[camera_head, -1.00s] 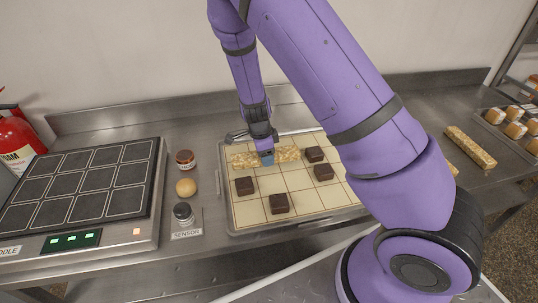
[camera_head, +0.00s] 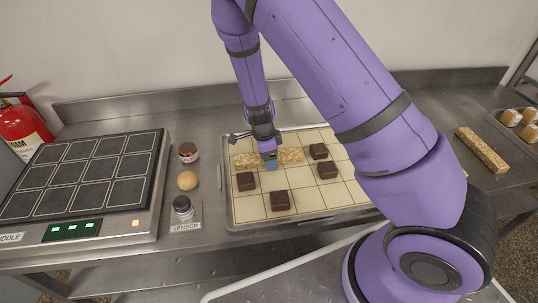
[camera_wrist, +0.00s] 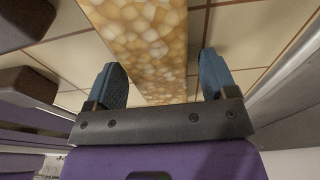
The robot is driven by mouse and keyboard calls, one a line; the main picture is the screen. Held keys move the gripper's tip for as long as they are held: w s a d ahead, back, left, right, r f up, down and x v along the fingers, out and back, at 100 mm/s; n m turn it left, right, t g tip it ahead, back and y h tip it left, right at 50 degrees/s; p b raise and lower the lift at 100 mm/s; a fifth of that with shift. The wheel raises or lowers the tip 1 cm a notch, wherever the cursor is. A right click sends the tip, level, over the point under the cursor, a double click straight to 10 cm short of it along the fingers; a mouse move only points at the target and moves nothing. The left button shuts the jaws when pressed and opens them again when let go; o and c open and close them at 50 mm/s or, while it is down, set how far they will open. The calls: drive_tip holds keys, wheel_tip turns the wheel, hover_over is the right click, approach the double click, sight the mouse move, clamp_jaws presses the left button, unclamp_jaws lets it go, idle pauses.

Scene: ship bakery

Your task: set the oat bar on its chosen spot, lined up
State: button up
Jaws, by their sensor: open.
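A pale golden oat bar (camera_head: 291,156) lies flat across the back of a gridded tray (camera_head: 300,211), its long side running left to right. My gripper (camera_head: 270,162) is over the bar's middle and hides part of it. In the wrist view, the blue fingers of my gripper (camera_wrist: 162,72) are open, one on each side of the oat bar (camera_wrist: 145,35), with gaps between them and the bar. Several dark brown square pieces (camera_head: 281,200) sit in other cells of the tray. Which spot is the chosen one cannot be told.
A second, similar bar (camera_head: 482,150) lies on the steel counter at right, near a tray of small cakes (camera_head: 510,118). A black-celled panel (camera_head: 90,175) is at left.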

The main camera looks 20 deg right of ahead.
drive_tip(key=s+r+n+t+y, duration=0.1)
drive_tip(key=s+r+n+y, duration=0.15)
drive_tip(key=r, duration=1.05)
drive_tip(key=s+r+n+y, duration=0.1)
drive_tip(key=s+r+n, duration=0.25)
drive_tip(key=r, duration=0.85)
drive_tip(key=s+d+r+n+t+h, duration=0.1)
drive_tip(key=s+d+r+n+t, duration=0.1)
drive_tip(key=s+r+n, duration=0.5)
drive_tip(key=s+d+r+n+t, duration=0.2)
drive_tip(key=s+d+r+n, duration=0.3)
drive_tip(key=s+r, duration=0.5)
drive_tip(key=shift+s+r+n+t+h, duration=0.15)
drive_tip(key=shift+s+n+t+h, duration=0.2)
drive_tip(key=shift+s+n, duration=1.25)
drive_tip(key=shift+s+m, duration=0.4)
drive_tip(key=shift+m, duration=0.1)
